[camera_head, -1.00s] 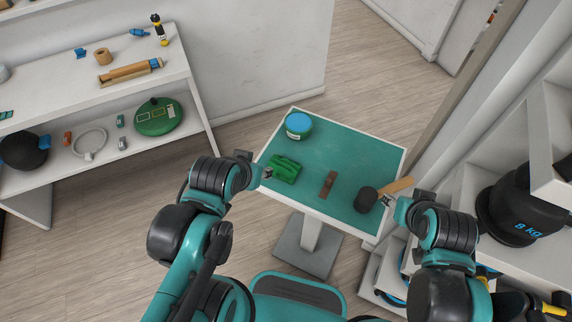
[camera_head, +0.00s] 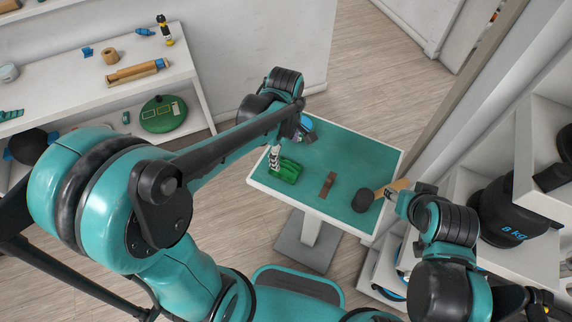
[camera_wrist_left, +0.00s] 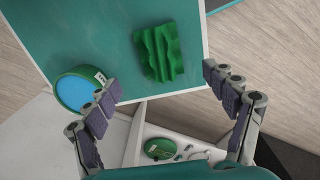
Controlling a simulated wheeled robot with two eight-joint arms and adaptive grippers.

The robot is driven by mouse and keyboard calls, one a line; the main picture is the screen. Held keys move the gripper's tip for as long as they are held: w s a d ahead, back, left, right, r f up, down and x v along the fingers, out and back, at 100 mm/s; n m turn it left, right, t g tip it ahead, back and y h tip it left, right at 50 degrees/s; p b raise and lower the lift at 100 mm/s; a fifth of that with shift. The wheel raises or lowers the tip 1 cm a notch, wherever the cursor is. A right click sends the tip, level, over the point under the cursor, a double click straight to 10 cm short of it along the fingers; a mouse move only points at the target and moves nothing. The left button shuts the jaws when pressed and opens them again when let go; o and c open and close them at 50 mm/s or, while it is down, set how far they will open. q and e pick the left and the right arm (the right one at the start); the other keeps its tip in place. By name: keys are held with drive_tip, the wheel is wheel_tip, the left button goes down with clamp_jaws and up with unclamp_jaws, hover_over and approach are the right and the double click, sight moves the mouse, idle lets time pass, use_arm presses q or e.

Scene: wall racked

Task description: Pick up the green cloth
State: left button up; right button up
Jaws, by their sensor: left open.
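The green cloth (camera_head: 285,173) lies folded and ridged on the left part of the small teal-topped table (camera_head: 335,155). It also shows in the left wrist view (camera_wrist_left: 160,52), near the top middle. My left gripper (camera_head: 285,148) is open above the table's left side, just behind the cloth. In the left wrist view its spread fingers (camera_wrist_left: 162,84) are empty, with the cloth beyond the gap between them. My right gripper (camera_head: 391,193) is by the table's right edge, near the mallet handle; its jaws are too small to judge.
A round green tub with a blue lid (camera_wrist_left: 76,90) stands near the cloth, partly hidden by my left arm in the head view. A brown block (camera_head: 327,184) and a black-headed mallet (camera_head: 363,200) lie to the right. A white shelf (camera_head: 190,75) stands at left.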

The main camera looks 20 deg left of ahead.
sight(286, 165)
use_arm(q)
wheel_tip(286, 165, down, 8)
drive_tip(key=b, duration=0.3)
drive_tip(key=c, duration=1)
drive_tip(key=shift+s+d, duration=0.1)
drive_tip(key=c, duration=0.3)
drive_tip(key=shift+c, duration=0.2)
